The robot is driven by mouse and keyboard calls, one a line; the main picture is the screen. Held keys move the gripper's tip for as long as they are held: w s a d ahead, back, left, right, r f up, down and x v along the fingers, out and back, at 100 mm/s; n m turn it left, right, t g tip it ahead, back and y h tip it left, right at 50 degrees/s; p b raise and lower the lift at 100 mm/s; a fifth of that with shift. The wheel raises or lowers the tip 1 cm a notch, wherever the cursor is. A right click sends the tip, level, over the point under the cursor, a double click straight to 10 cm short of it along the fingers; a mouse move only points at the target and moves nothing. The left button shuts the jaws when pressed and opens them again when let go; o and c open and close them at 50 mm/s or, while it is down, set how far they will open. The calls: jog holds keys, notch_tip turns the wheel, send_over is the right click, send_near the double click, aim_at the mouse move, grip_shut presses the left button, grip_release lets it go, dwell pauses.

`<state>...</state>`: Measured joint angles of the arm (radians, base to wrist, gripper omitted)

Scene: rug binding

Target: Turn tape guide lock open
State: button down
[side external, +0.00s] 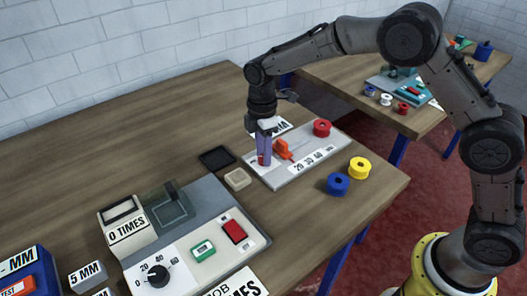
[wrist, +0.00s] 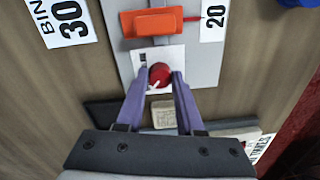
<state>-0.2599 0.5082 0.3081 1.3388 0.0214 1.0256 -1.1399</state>
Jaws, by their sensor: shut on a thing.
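The tape guide lock appears to be a small round red knob (wrist: 159,74) with a white mark, on a white plate (wrist: 172,53) with a small dark symbol. My gripper (wrist: 159,80) has its two purple fingers on either side of the knob and is shut on it. In the side external view my gripper (side external: 263,158) points down at the near left end of the grey guide board (side external: 283,180), and the knob is mostly hidden. The orange guide block (wrist: 153,21) sits just beyond the knob; it also shows in the side external view (side external: 283,149).
A red spool (side external: 321,128) stands on the board's far end. Blue (side external: 338,184) and yellow (side external: 360,168) spools stand to its right. A black tray (side external: 217,158) and beige block (side external: 237,178) lie left. A machine (side external: 190,240) with a dial fills the front.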

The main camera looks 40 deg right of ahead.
aim_at(262, 155)
jog(key=shift+r, duration=0.1)
jog(key=c, duration=0.5)
grip_release()
jog(key=shift+c, duration=0.2)
notch_tip(262, 155, up, 14)
jog(key=shift+w, duration=0.3)
